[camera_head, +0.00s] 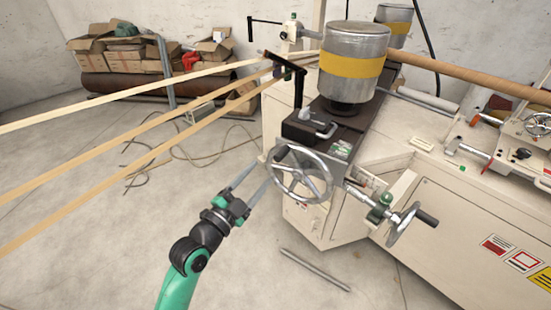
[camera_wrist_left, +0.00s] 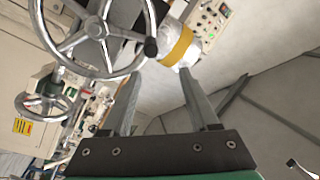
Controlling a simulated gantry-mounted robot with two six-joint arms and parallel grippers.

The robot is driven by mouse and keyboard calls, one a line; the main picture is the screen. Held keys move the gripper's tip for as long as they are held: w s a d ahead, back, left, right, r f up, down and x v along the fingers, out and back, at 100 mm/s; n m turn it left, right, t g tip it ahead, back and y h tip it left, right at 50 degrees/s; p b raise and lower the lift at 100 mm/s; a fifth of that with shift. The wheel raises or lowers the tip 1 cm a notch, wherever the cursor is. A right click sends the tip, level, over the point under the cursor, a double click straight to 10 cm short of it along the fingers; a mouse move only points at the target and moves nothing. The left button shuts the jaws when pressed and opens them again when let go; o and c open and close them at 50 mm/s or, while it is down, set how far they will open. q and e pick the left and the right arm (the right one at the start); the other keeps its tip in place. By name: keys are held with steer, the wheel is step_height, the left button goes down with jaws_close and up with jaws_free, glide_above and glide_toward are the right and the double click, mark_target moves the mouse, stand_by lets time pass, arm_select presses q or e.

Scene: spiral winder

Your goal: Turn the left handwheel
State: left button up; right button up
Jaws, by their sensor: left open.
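The left handwheel (camera_head: 326,183) is a silver spoked wheel on the near left corner of the cream machine. It also shows at the upper left of the left wrist view (camera_wrist_left: 66,42), with a dark knob on its rim. My left gripper (camera_head: 257,175) is open, its two grey fingers pointing up toward the wheel's left side. In the left wrist view its fingers (camera_wrist_left: 166,72) are spread with nothing between them, just right of the wheel rim. My right gripper is in neither view.
A second handwheel (camera_head: 405,224) with a black handle sticks out to the right. A metal canister (camera_head: 352,42) with a yellow band stands on the machine. A metal rod (camera_head: 314,269) lies on the open floor.

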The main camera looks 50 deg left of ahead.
mark_target(276, 159)
arm_select(q)
steer(key=w+a+n+p, duration=0.1)
steer(key=w+n+p, duration=0.1)
steer(key=w+n, duration=0.1)
steer(key=w+a+n+g+p, duration=0.1)
steer(key=w+n+p, duration=0.2)
steer(key=w+n, duration=0.1)
steer(key=w+a+n+p, duration=0.1)
steer(key=w+n+p, duration=0.1)
steer(key=w+n, duration=0.1)
steer(key=shift+w+f+n, duration=0.3)
steer(key=shift+w+f, duration=0.05)
steer(key=shift+w, duration=0.05)
jaws_close()
stand_by(1.4)
